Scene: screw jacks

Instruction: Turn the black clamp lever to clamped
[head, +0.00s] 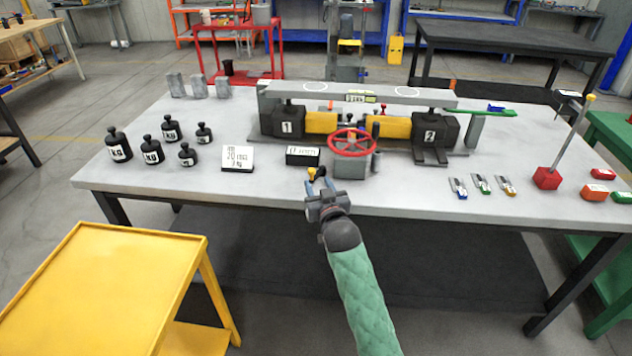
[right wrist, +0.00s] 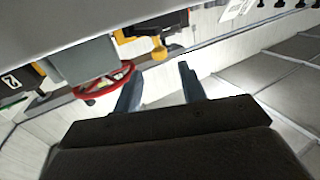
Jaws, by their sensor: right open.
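My right gripper (head: 318,181) is open at the front edge of the grey table, its two blue-grey fingers apart. It also shows in the right wrist view (right wrist: 160,70), with nothing between the fingertips. A small yellow knob (head: 311,172) with a dark part (head: 321,171) beside it lies just beyond the fingertips. In the right wrist view the yellow knob (right wrist: 160,53) is ahead of the gap. I cannot tell whether the dark part is the black clamp lever, or its setting. The red handwheel (head: 352,142) stands right of it, before the jack assembly (head: 437,131). My left gripper is not in view.
A black display box (head: 302,156) and a white card (head: 237,158) stand left of the handwheel. Several black weights (head: 151,151) stand further left. Small clips (head: 481,184) and a red block with a rod (head: 547,178) are at the right. A yellow cart (head: 120,285) stands in front.

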